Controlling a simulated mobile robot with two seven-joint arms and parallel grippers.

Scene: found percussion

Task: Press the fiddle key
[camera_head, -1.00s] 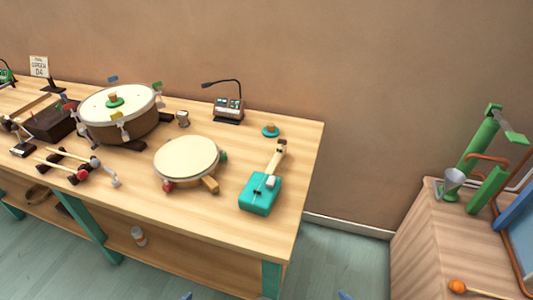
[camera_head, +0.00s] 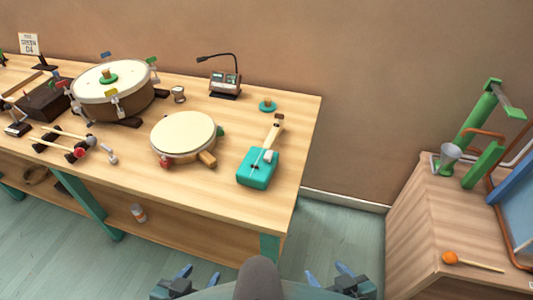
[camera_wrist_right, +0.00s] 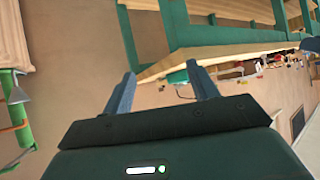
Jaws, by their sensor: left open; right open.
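The fiddle is a teal box (camera_head: 258,168) with a pale wooden neck (camera_head: 273,133), lying near the right end of the workbench. A small whitish block (camera_head: 269,156) sits where the neck meets the box; I cannot tell whether it is the key. My left gripper (camera_head: 198,277) and right gripper (camera_head: 327,273) show at the bottom of the head view, in front of the bench and apart from the fiddle. Both are open and empty. In the right wrist view, the right gripper's fingers (camera_wrist_right: 160,75) are spread with nothing between them.
A round pale drum (camera_head: 184,135) stands just left of the fiddle. A large lidded drum (camera_head: 113,92), mallets (camera_head: 62,145) and a black desk device (camera_head: 225,84) share the wooden bench (camera_head: 215,205). A wooden cabinet (camera_head: 430,215) stands at right, with floor between.

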